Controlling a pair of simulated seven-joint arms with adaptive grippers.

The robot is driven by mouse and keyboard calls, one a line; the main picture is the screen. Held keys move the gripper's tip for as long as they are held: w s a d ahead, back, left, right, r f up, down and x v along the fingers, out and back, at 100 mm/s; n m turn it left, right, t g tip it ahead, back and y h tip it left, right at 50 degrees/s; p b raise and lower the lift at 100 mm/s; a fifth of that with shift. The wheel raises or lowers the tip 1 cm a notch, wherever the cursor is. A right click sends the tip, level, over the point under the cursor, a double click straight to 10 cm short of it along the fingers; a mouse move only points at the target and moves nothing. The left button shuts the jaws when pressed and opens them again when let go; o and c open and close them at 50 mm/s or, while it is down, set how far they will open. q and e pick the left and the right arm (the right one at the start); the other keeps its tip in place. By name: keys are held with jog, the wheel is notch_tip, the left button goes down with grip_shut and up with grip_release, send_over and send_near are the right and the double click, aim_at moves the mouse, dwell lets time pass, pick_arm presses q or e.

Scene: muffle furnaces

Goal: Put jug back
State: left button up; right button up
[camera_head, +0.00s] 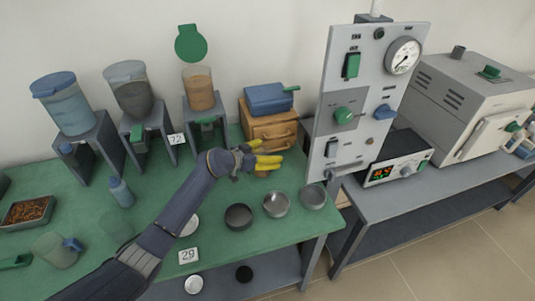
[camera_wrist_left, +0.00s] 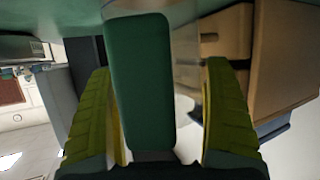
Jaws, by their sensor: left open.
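My left gripper (camera_head: 268,162) is open, its yellow fingers in front of the wooden drawer box at the back of the green table. In the left wrist view a green upright handle (camera_wrist_left: 140,85) stands between the two open fingers, with gaps on both sides. A clear curved wall (camera_wrist_left: 187,65) shows just behind the handle, apparently part of a jug. In the head view this jug is mostly hidden by the gripper. My right gripper is not in view.
The wooden drawer box (camera_head: 270,130) carries a blue case (camera_head: 270,98). Several hoppers on grey stands (camera_head: 92,150) line the back. Round dishes (camera_head: 276,204) lie near the right edge. A control panel (camera_head: 365,110) and furnace (camera_head: 470,95) stand at right.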

pick_arm(q)
jog(key=shift+r, duration=0.2)
jog(key=v, duration=1.2)
dwell(1.1)
